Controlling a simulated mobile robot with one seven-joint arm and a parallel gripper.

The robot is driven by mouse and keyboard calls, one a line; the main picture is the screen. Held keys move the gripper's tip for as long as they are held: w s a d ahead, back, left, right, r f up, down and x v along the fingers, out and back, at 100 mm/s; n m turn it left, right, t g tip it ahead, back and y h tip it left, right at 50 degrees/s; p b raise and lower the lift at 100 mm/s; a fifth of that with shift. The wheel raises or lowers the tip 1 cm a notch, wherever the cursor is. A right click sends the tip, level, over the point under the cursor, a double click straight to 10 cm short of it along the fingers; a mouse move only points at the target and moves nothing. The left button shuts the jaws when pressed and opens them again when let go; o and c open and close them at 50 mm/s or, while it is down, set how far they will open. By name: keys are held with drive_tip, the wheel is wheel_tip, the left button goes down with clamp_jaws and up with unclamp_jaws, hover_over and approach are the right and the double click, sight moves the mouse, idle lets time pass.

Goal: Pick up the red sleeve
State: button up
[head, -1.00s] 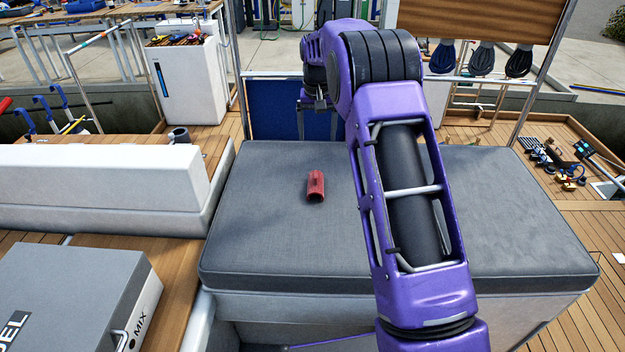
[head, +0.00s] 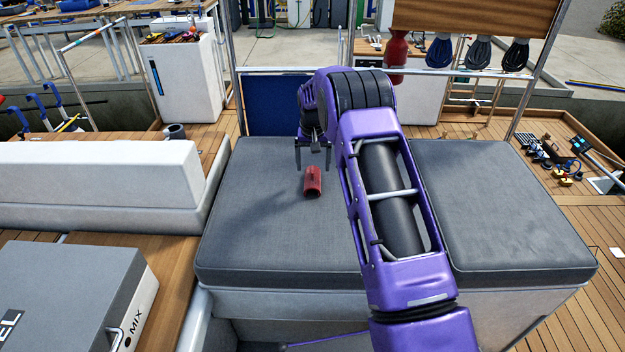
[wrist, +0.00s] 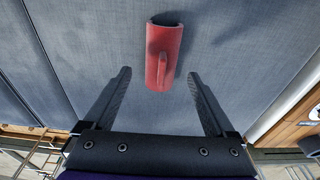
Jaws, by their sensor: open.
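The red sleeve (head: 312,182) lies on the grey cushion (head: 255,235), left of my arm in the head view. My gripper (head: 312,170) is open and empty, above and just behind the sleeve in the head view. In the wrist view the two dark fingers of my gripper (wrist: 158,75) are spread wide, with cushion showing between them. The sleeve's underside is hidden.
A white bench block (head: 95,185) stands left of the cushion, with a grey case (head: 70,295) in front of it. A metal rail (head: 420,72) with hanging rope coils runs behind. Tools lie on the deck at right. The cushion around the sleeve is clear.

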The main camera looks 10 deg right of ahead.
sight(312, 169)
drive_tip(key=f, duration=0.3)
drive_tip(key=shift+w+f, duration=0.2)
drive_tip(key=shift+f, duration=0.05)
drive_tip(key=shift+r, duration=0.1)
clamp_jaws()
